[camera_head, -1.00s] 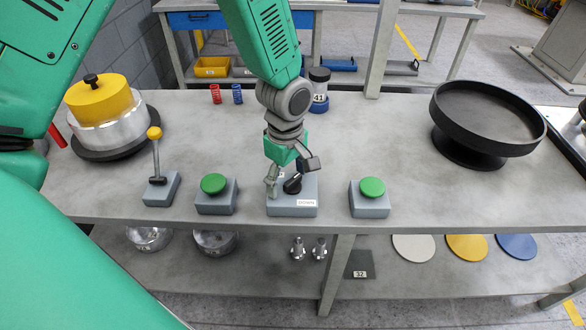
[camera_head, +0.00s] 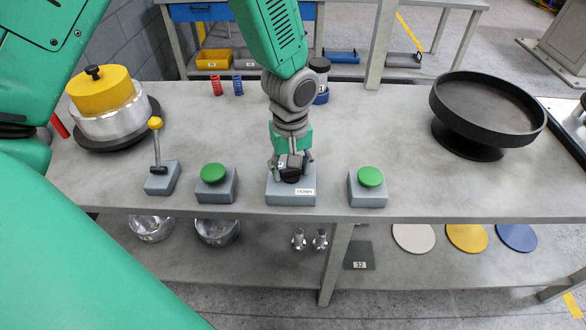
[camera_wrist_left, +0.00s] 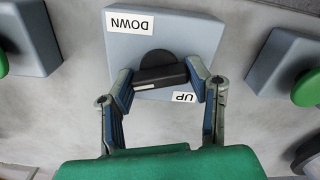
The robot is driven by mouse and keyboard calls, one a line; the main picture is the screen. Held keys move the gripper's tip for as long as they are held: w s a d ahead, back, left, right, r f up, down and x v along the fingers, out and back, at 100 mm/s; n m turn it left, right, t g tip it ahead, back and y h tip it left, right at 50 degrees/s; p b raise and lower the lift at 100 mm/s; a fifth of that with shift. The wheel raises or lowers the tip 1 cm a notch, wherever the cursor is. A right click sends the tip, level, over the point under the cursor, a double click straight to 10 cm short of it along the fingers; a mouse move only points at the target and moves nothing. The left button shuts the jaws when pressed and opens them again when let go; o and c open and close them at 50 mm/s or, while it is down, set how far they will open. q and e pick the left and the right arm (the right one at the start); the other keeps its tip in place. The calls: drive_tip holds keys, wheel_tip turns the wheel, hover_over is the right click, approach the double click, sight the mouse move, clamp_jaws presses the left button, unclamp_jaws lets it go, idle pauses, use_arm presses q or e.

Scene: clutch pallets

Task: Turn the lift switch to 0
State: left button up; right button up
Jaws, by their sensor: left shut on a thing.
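The lift switch is a grey box (camera_head: 278,196) with a black rotary knob (camera_head: 291,177) on top, on the table's front part. In the left wrist view the box (camera_wrist_left: 190,35) carries a DOWN label (camera_wrist_left: 142,23) and an UP label (camera_wrist_left: 183,97) at opposite corners. The black knob (camera_wrist_left: 160,72) lies between them, its bar nearly level in that view. My left gripper (camera_head: 291,172) is shut on the knob, with one finger at each end of the bar. Its fingers (camera_wrist_left: 165,85) show on both sides in the left wrist view. My right gripper is not in view.
Grey boxes with green buttons stand left (camera_head: 214,173) and right (camera_head: 370,177) of the switch. A yellow-topped lever (camera_head: 156,150) is farther left. A black round stand (camera_head: 470,140) is at the right, and a metal cylinder with a yellow top (camera_head: 104,95) at the left.

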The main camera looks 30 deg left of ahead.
use_arm(q)
drive_tip(key=m, duration=0.3)
drive_tip(key=o, duration=1.2)
wheel_tip(320, 180, up, 12)
drive_tip(key=shift+f, duration=0.1)
